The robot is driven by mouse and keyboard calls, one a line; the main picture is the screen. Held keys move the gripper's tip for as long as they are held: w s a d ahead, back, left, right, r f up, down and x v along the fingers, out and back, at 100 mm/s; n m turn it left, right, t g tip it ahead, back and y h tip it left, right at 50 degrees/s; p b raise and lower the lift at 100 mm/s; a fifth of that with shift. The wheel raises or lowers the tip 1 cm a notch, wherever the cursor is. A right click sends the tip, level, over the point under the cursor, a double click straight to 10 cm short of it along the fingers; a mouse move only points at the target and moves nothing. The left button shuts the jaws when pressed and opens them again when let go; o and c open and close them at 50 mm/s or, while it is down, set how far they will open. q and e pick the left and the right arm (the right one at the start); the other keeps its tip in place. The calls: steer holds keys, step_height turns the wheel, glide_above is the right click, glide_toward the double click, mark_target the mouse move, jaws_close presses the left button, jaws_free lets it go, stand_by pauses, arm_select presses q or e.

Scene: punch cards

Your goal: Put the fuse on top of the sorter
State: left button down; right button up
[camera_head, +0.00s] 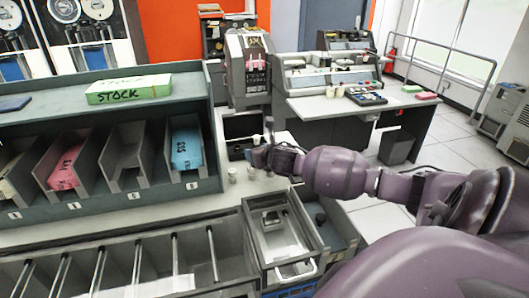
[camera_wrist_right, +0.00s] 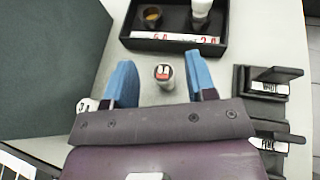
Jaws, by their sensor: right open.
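A small pale cylindrical fuse with a red-and-white top (camera_wrist_right: 163,74) stands upright on the pale counter in the right wrist view, between my right gripper's blue fingers. My right gripper (camera_wrist_right: 163,88) is open, with a gap on both sides of that fuse. In the head view the right gripper (camera_head: 265,158) is low over the counter, right of the sorter. Another small cylinder (camera_head: 232,174) stands to its left. The sorter, a grey-green cabinet with sloped card pockets, has a flat top (camera_head: 45,106). My left gripper is not in view.
A black tray (camera_wrist_right: 225,43) with two cylindrical items lies beyond the fuse. Black holders (camera_wrist_right: 262,110) stand at right.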

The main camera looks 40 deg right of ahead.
steer(key=shift+s+r, duration=0.1)
steer(key=shift+r, duration=0.4)
steer(key=v, duration=1.1)
steer(key=shift+s+b, duration=0.4)
steer(key=shift+a, duration=0.1)
